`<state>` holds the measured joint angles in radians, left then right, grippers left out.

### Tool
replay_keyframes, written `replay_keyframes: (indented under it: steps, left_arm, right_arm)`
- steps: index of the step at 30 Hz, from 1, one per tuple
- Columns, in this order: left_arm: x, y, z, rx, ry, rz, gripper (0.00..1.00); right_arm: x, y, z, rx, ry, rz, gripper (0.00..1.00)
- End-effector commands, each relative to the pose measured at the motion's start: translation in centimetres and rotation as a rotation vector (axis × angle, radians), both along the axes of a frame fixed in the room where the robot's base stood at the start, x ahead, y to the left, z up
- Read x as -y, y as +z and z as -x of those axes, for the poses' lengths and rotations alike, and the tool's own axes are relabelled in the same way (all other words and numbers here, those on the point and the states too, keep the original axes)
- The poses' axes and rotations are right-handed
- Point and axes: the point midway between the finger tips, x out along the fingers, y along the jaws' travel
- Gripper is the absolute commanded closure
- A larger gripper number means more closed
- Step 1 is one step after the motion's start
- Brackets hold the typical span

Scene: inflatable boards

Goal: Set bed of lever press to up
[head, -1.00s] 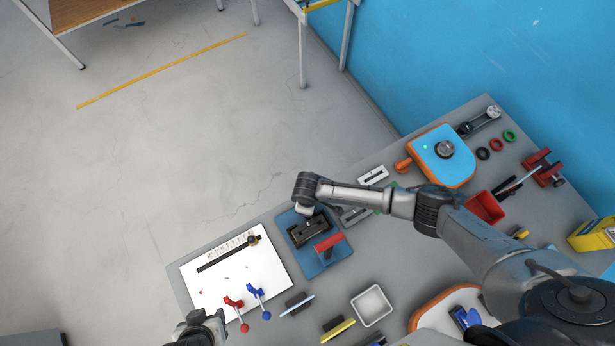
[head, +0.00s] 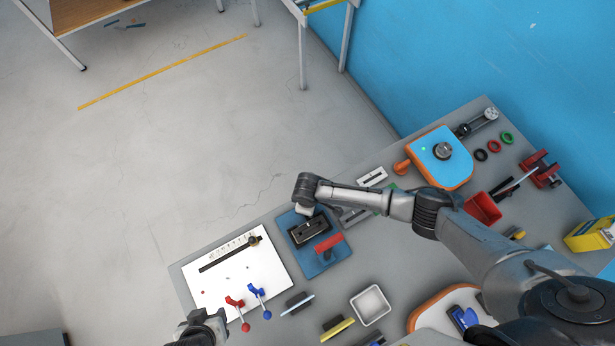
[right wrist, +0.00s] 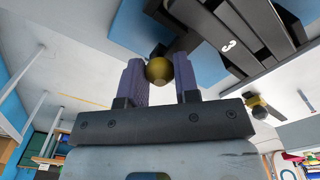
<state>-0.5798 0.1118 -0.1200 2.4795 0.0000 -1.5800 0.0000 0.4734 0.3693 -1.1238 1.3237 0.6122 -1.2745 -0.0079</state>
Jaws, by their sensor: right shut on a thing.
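The device on the blue base plate (head: 331,262) is likely the lever press. It has a dark slotted bed (head: 309,233) and a red part (head: 328,243). In the right wrist view the dark slotted block (right wrist: 225,35) bears a white "3". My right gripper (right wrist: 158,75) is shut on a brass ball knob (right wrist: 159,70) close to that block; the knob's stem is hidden. In the head view my right arm's end covers the bed's far side and hides the fingers. My left gripper (head: 214,322) hangs at the table's near left corner, its jaws unclear.
A white board (head: 235,285) with a slider lies left of the press. A white tray (head: 371,305) is to the right. An orange-blue device (head: 442,157) and red bin (head: 482,208) are further back.

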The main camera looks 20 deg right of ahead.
Motion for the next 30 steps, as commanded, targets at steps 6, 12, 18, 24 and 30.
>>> replay_keyframes:
  steps: [6, 12, 18, 24, 30]
  left_arm:
    - [-0.2, 0.6, 0.0, 0.001, -0.006, -0.008, 0.52]
    - [-0.4, 0.6, 0.0, 0.0, -0.009, -0.015, 0.52]
    - [-0.4, 0.5, 0.0, 0.0, -0.009, -0.014, 0.52]
    - [-0.3, 0.5, 0.0, 0.0, -0.006, -0.009, 0.52]
    - [0.0, 0.7, 0.0, 0.0, -0.001, -0.001, 0.52]
  right_arm:
    - [-0.3, 0.7, -0.1, 0.001, 0.002, -0.006, 1.0]
    - [-0.3, 0.8, -0.2, 0.002, 0.001, -0.007, 0.61]
    - [-0.2, 0.6, -0.1, 0.0, 0.001, -0.004, 0.46]
    - [-0.1, 0.5, -0.1, 0.001, 0.0, -0.002, 0.46]
    - [-0.1, 2.3, -0.1, 0.002, 0.0, -0.004, 0.46]
